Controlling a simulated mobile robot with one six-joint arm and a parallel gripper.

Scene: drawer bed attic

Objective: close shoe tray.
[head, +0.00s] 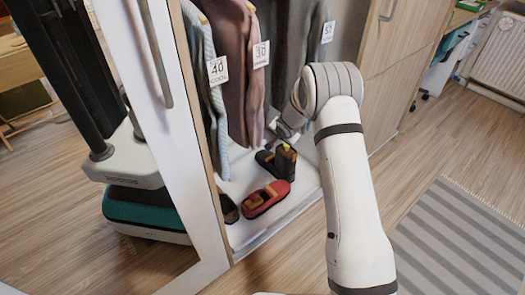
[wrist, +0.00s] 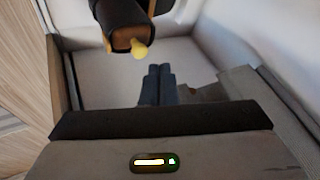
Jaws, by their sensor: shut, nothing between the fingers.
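The shoe tray (head: 273,222) is a white pull-out at the bottom of the open wardrobe and sticks out at the front. A red shoe (head: 266,198) lies on it, with a dark shoe (head: 228,208) to its left and a dark item with a yellow top (head: 285,160) farther back. In the wrist view the pale tray floor (wrist: 195,55) shows around my gripper (wrist: 160,70). The gripper's dark fingers are together and empty. A dark item with a tan inside and yellow tip (wrist: 130,28) is just beyond them. In the head view the fingertips are hard to make out.
Hanging clothes (head: 235,60) with numbered tags fill the space above the tray. A white-framed door (head: 175,130) stands open on the left. Wooden cabinet doors (head: 385,100) are on the right. A striped rug (head: 465,240) lies on open floor at right.

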